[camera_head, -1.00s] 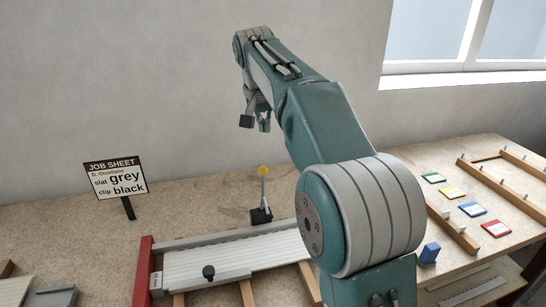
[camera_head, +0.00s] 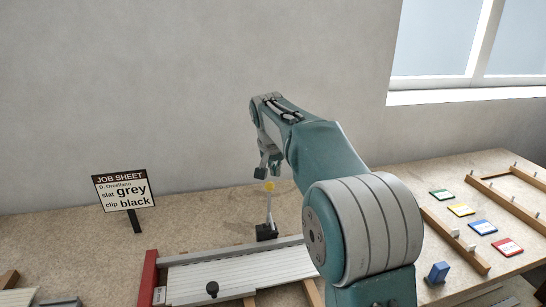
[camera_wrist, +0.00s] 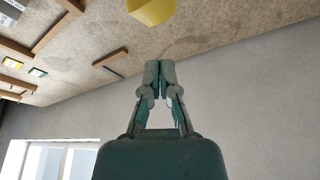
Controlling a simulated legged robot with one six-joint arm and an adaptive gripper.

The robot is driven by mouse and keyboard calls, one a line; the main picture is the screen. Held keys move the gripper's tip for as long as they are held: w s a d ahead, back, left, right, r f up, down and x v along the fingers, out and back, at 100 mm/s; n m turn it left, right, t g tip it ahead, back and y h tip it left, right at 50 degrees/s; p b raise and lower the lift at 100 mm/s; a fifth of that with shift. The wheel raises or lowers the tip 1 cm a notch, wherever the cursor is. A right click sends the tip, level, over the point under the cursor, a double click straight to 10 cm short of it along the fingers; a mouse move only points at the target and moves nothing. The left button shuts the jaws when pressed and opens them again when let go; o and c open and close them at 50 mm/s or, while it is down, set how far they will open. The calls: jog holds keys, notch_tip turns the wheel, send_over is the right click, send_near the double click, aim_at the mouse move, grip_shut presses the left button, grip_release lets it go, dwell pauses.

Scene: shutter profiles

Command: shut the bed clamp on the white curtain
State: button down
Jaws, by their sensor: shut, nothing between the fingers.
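The white slatted curtain (camera_head: 230,279) lies flat on the bench between a red end stop (camera_head: 146,279) and my arm, which hides its right part. A clamp (camera_head: 267,231) with a black base and an upright metal lever tipped by a yellow knob (camera_head: 270,186) stands at the curtain's back edge. My gripper (camera_head: 268,172) hangs just above the yellow knob in the head view. In the wrist view my gripper (camera_wrist: 160,66) is shut with nothing in it, and the yellow knob (camera_wrist: 151,10) shows at the top edge, apart from the fingertips.
A job sheet sign (camera_head: 124,189) reading slat grey, clip black stands at the back left. A black knob (camera_head: 212,288) is on the curtain's front part. Coloured cards (camera_head: 482,227), a blue block (camera_head: 438,272) and wooden racks (camera_head: 505,205) lie at the right. The wall is behind.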

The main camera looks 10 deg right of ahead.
jog(key=shift+s+a+r, duration=0.1)
jog(key=shift+s+a, duration=0.4)
jog(key=shift+s, duration=0.4)
jog(key=shift+s+a+r, duration=0.1)
jog(key=shift+s+a, duration=0.4)
jog(key=shift+s, duration=0.4)
